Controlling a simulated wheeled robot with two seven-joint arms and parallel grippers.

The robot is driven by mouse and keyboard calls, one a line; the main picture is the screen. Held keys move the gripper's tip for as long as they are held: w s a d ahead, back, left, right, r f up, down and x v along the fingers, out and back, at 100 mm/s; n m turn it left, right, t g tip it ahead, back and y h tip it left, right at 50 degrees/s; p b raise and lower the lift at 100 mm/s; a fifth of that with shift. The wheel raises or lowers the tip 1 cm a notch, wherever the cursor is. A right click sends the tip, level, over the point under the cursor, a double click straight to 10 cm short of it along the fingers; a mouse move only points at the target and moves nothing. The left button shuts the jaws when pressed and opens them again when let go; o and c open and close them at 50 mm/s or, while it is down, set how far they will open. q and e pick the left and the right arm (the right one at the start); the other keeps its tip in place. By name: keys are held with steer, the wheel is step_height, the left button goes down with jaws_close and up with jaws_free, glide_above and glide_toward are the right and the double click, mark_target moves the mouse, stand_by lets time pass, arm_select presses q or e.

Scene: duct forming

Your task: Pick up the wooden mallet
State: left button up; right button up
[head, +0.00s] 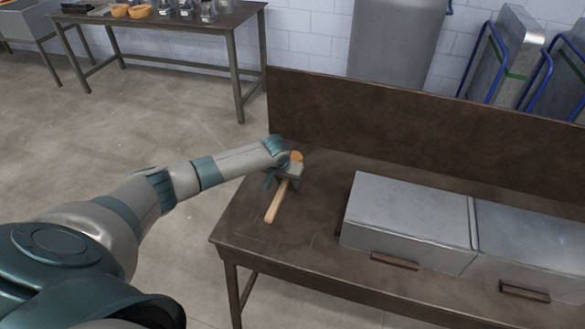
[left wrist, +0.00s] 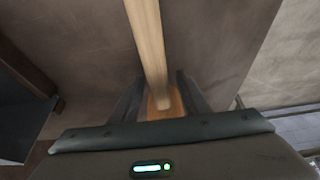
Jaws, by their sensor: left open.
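The wooden mallet lies on the left part of the brown workbench in the head view. Its pale handle (head: 275,206) points toward the near edge, and its orange-brown head (head: 297,156) shows just beyond my left gripper (head: 283,180). My left gripper is over the mallet, open. In the left wrist view the handle (left wrist: 148,45) runs down from the top edge between the two dark, spread fingers (left wrist: 158,82), with the orange-brown head (left wrist: 165,104) near the palm. Gaps show on both sides of the mallet. My right gripper is out of view.
The brown workbench (head: 325,258) has a tall back panel (head: 400,115). Two grey metal boxes (head: 405,218) (head: 530,245) stand on its right part. Bare bench top lies around the mallet. Another table (head: 190,22) with bowls stands at the back left.

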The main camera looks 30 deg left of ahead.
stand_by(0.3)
arm_select(q)
jaws_close()
steer(key=shift+r, duration=0.1)
steer(key=shift+w+r+b, duration=0.1)
steer(key=shift+r+b, duration=0.25)
steer(key=shift+r, duration=0.15)
steer(key=r+b, duration=0.1)
steer(key=d+r, duration=0.1)
steer(key=r, duration=0.1)
steer(key=shift+w+r+b, duration=0.1)
steer(key=shift+b, duration=0.25)
steer(key=w+d+r+b, duration=0.2)
steer(key=d+r, duration=0.4)
steer(key=d, duration=0.4)
steer(key=shift+w+d+r+b, duration=0.25)
steer(key=shift+r+b, duration=0.15)
steer(key=shift+b, duration=0.4)
steer(key=shift+a, duration=0.1)
